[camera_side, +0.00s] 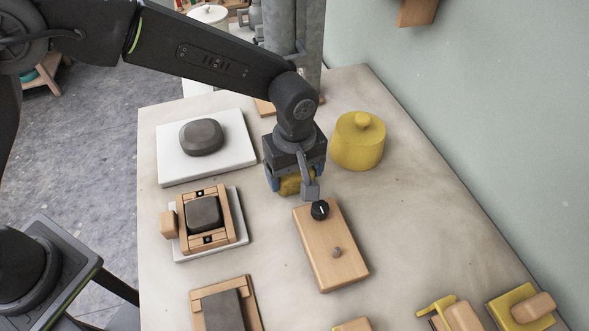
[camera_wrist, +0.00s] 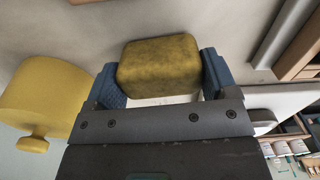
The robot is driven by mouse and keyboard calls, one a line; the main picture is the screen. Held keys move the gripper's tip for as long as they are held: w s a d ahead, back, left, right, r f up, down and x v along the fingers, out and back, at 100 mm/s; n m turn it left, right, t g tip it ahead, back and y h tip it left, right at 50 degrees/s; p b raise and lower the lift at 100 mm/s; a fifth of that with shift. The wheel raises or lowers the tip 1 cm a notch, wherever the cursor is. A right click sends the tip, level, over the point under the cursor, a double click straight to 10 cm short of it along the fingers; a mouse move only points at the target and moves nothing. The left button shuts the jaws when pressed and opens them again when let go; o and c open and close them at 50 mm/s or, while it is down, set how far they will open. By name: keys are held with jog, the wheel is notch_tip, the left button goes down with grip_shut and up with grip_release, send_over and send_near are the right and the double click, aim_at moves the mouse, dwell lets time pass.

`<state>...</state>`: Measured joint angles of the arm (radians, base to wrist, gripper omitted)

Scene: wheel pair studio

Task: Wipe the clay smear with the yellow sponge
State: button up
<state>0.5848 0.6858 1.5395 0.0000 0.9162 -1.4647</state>
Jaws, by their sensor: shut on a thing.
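The yellow sponge (camera_side: 290,185) is held between the blue fingers of my gripper (camera_side: 294,181), over the table just left of the yellow lidded pot. In the wrist view the sponge (camera_wrist: 160,66) is a rounded yellow block with darker brownish patches, and my gripper (camera_wrist: 163,80) is shut on its two sides. I cannot tell whether the sponge touches the table. No clay smear can be made out clearly in either view; the area under the sponge is hidden.
The yellow lidded pot (camera_side: 358,142) stands close to the right of my gripper. A wooden block with a black knob (camera_side: 330,247) lies just in front. A white board (camera_side: 170,165) with a grey clay lump (camera_side: 201,137) and a wooden frame (camera_side: 182,214) are left. Bare table (camera_side: 400,235) lies right.

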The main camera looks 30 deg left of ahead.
jog(key=shift+r, duration=0.1)
jog(key=shift+r, duration=2.95)
jog(key=shift+w, duration=0.1)
jog(key=w+a+r+m, duration=0.1)
jog(key=w+a+r, duration=0.1)
jog(key=w+a, duration=0.7)
jog(key=shift+w+a, duration=0.35)
jog(key=shift+w, duration=0.25)
jog(key=shift+f, duration=0.1)
notch_tip(320, 180, down, 7)
jog(key=shift+r, duration=0.2)
jog(key=shift+s+d+f, duration=0.1)
jog(key=shift+s+d, duration=2)
